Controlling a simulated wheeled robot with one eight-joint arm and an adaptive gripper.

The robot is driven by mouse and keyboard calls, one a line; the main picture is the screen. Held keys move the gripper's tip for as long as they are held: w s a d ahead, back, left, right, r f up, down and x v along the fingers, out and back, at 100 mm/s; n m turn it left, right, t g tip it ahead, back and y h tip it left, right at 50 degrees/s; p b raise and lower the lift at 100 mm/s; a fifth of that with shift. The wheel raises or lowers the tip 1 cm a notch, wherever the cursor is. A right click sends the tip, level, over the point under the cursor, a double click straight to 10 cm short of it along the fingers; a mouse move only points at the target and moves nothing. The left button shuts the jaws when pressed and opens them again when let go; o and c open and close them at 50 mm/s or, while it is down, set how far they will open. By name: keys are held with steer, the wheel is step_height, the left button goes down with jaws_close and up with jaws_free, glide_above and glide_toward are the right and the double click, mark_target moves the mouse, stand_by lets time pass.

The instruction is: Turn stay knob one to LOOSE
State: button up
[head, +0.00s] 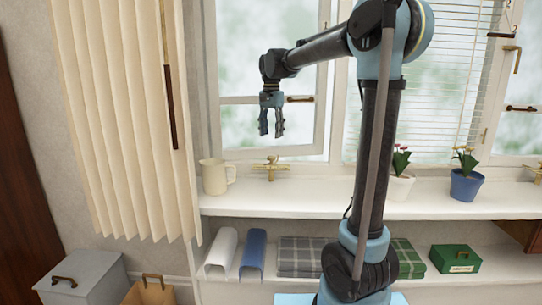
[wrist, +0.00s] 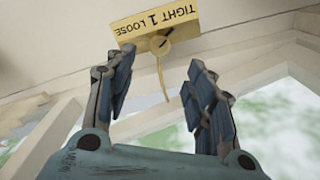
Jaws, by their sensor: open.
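Stay knob one (wrist: 159,45) is a small round brass knob on a brass plate (wrist: 188,22) in the wrist view. The plate reads TIGHT, 1 and LOOSE upside down, with TIGHT on the right and LOOSE on the left. A dark mark on the knob slants to the upper right, nearer the TIGHT side. In the head view the brass stay fitting (head: 271,168) sits on the window sill. My gripper (head: 271,131) hangs above it, fingers down, open and empty. In the wrist view the knob lies just beyond my open fingertips (wrist: 161,68), apart from them.
White (head: 398,188) and blue (head: 466,185) flowerpots stand to the right. The window frame (head: 300,152) is close behind my gripper. A cream curtain (head: 125,120) hangs at left.

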mark_target(271, 160)
step_height(271, 160, down, 10)
steer(key=shift+r, duration=0.15)
stand_by(0.3)
steer(key=c, duration=1.1)
